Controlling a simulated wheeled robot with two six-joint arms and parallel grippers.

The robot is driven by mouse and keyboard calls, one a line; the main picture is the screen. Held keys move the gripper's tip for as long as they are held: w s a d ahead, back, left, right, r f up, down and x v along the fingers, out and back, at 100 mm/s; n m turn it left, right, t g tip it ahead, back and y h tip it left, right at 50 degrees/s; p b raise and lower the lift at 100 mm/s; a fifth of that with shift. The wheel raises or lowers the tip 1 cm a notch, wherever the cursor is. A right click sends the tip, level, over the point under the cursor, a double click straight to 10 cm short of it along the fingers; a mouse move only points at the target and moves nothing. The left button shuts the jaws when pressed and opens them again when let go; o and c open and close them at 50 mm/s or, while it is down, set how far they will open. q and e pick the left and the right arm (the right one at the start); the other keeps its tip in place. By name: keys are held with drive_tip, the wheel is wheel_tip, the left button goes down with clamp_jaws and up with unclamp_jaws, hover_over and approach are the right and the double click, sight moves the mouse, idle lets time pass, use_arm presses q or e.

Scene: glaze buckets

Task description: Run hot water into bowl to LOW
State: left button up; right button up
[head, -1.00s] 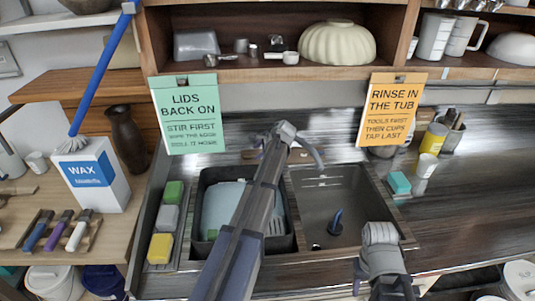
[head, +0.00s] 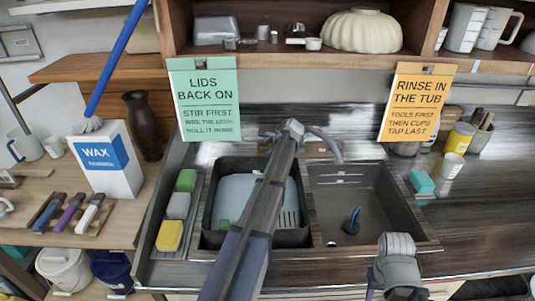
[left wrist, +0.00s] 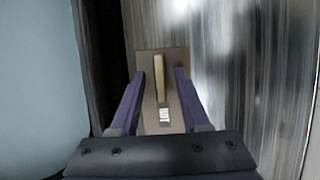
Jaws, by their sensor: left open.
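In the left wrist view my left gripper (left wrist: 160,85) is open, its two purple fingers on either side of a small plate (left wrist: 149,103). A brass lever (left wrist: 159,76) and a label reading HOT (left wrist: 165,114) are on the plate between the fingers. I cannot tell whether a finger touches the lever. In the head view my left arm reaches to the back of the sink, beside the curved grey spout (head: 328,142); its fingers are hidden. A light-blue vessel (head: 236,190), perhaps the bowl, sits in a dark tub (head: 225,240). No LOW mark is readable.
The right sink basin (head: 375,205) holds a small dark-blue item (head: 352,220). Sponges line a tray (head: 160,262) at left. Two hanging signs, green (head: 209,100) and orange (head: 416,103), flank the tap area. The counter (head: 490,215) at right is largely clear.

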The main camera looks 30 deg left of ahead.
use_arm(q)
clamp_jaws()
idle(0.4)
